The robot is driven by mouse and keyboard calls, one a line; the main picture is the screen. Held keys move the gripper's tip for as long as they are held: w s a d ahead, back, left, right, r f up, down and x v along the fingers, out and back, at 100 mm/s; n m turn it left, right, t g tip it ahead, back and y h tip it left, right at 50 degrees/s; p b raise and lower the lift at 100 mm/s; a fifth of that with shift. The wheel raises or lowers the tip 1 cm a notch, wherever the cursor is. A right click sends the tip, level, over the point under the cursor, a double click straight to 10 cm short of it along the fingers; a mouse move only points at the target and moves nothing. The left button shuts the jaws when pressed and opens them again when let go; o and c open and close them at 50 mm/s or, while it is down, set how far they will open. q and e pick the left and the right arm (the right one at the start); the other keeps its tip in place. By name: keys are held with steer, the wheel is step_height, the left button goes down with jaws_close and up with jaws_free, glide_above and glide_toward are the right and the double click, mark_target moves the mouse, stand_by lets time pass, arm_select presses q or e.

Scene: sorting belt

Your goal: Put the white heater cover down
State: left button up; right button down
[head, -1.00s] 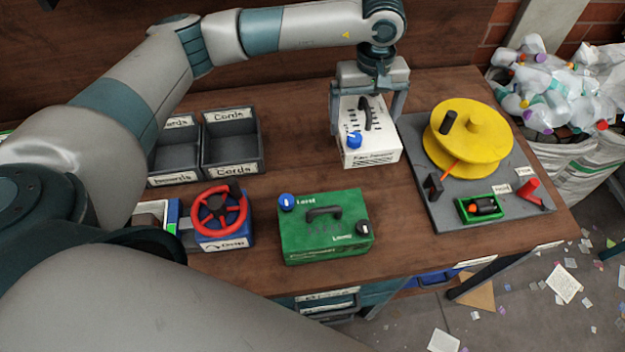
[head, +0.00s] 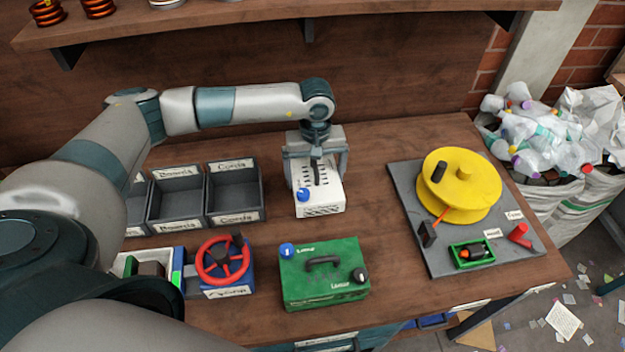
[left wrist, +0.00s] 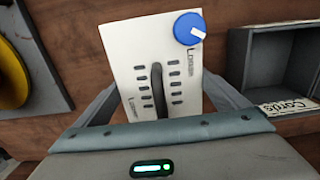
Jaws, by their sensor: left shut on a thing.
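The white heater cover (head: 319,197) has a blue knob, a black handle and rows of dark slots. It is at the back middle of the bench in the head view. My left gripper (head: 316,172) comes from above and is shut on the cover, with a finger on each side. In the left wrist view the cover (left wrist: 128,55) lies between the two fingers, its blue knob at the upper right. I cannot tell whether its underside touches the bench. My right gripper is not in view.
Dark bins (head: 235,216) stand left of the cover. A green cover (head: 323,286) with a handle and a red wheel on a blue box (head: 228,290) are in front. A grey board (head: 408,185) with a yellow reel (head: 460,180) is at right. Bare wood lies between cover and board.

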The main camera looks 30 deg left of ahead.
mark_target(313, 182)
arm_select(q)
steer(key=shift+a+f, duration=0.2)
steer(key=shift+a, duration=0.15)
steer(key=shift+s+f+p, duration=0.1)
steer(key=shift+f+p, duration=0.3)
steer(key=shift+f, duration=0.1)
step_height(313, 182, down, 2)
steer(key=shift+p, duration=0.55)
steer(key=shift+f, duration=0.5)
